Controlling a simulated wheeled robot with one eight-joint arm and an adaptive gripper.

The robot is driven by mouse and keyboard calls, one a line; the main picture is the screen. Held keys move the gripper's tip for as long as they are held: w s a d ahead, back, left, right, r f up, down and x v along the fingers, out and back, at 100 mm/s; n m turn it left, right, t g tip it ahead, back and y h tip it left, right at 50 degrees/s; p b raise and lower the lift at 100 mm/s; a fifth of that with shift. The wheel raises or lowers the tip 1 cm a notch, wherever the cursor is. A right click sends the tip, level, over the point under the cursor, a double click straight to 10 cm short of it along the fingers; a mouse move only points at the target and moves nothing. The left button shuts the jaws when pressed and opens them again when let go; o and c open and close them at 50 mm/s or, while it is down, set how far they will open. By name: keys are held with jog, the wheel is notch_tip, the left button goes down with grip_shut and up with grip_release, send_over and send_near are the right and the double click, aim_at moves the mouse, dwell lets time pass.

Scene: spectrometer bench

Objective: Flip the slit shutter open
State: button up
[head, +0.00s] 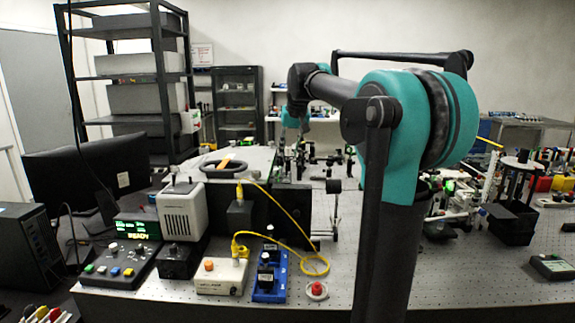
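I cannot pick out the slit shutter for certain in the head view. Small dark optical mounts and posts (335,160) stand at the far middle of the bench, too small to tell apart. My arm reaches from the right foreground over the bench to the back. Its far end points down among these mounts, just right of the black ring on the grey housing. My gripper's fingers are too small and dark there to make out. I cannot tell whether they touch anything.
A grey perforated bench (460,285) fills the foreground. A beige lamp housing (183,212), a control box with a lit green display (137,228), a white box (221,277) with a yellow cable (288,214) and a blue-based device (270,275) crowd its left. A black monitor (90,180) stands far left.

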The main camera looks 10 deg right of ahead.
aim_at(287, 167)
jog(key=x, duration=0.6)
jog(key=shift+w+f, duration=0.1)
jog(key=shift+f, duration=0.25)
jog(key=shift+c, duration=0.6)
grip_shut()
